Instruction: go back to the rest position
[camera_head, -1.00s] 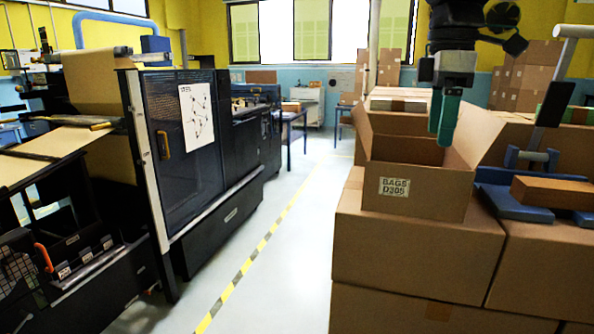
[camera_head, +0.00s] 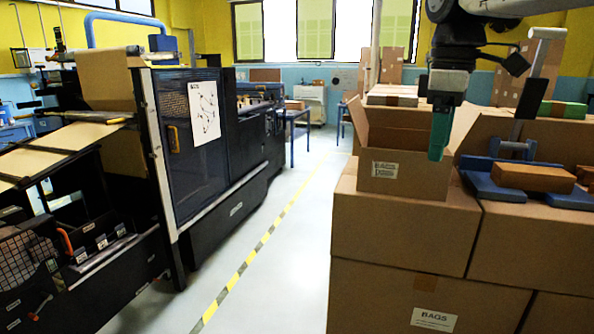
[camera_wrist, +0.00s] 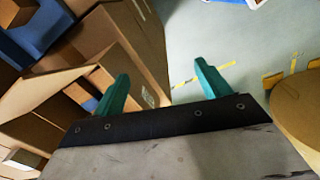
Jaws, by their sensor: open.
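My gripper (camera_head: 437,136) hangs pointing down at the right side of an open cardboard box labelled as bags (camera_head: 408,176) in the head view. In the wrist view my gripper (camera_wrist: 160,88) shows its two green fingers spread wide apart with nothing between them. The open box also shows at the left of the wrist view (camera_wrist: 45,90). Its flaps stand up, and part of its inside is hidden behind my gripper in the head view.
Large stacked cartons (camera_head: 400,230) carry the open box. A blue scale-like device (camera_head: 500,185) with a brown block (camera_head: 533,177) stands to the right. A dark machine (camera_head: 190,150) stands on the left. The aisle floor (camera_head: 290,240) with its striped line is clear.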

